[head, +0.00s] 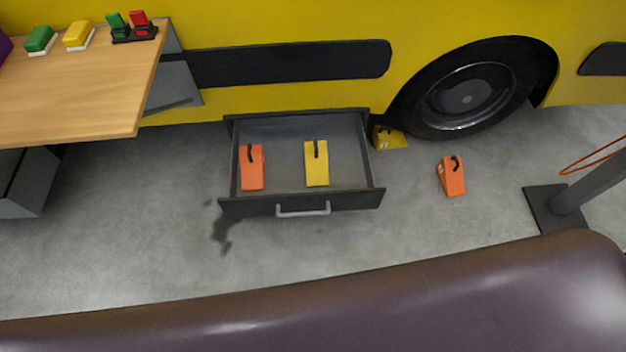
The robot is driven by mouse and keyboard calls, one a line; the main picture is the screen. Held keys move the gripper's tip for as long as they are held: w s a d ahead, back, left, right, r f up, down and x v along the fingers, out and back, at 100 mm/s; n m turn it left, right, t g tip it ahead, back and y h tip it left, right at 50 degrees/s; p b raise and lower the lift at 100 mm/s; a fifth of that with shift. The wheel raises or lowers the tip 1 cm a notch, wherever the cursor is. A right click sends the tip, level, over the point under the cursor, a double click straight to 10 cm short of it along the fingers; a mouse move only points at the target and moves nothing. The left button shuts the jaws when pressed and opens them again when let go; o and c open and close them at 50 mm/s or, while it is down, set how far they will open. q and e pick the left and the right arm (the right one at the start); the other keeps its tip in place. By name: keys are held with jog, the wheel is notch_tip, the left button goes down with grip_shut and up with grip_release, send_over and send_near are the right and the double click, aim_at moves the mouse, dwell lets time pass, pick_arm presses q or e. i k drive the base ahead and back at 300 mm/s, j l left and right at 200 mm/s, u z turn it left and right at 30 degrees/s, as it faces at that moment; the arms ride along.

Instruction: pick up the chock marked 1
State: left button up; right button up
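Several wedge-shaped chocks with black handles are in the head view. An orange chock (251,170) lies in the left part of an open grey drawer (300,203). A yellow chock (316,168) lies right of the drawer's middle. Another yellow chock (391,138) is on the floor beside the wheel, partly behind the drawer's right side. Another orange chock (452,177) stands on the floor right of the drawer. Any marks on them are too small to read, so I cannot tell which is marked 1. Neither of my grippers is in view.
A yellow vehicle with a black wheel (467,97) stands behind. A grey post on a dark base (545,207) stands at right. A dark rounded surface hides the floor at the bottom.

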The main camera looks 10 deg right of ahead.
aim_at(385, 138)
jog(key=i+l, duration=0.1)
jog(key=l, duration=0.4)
jog(key=i+l, duration=0.1)
jog(key=l, duration=0.4)
jog(key=i+l, duration=0.1)
jog(key=l, duration=0.45)
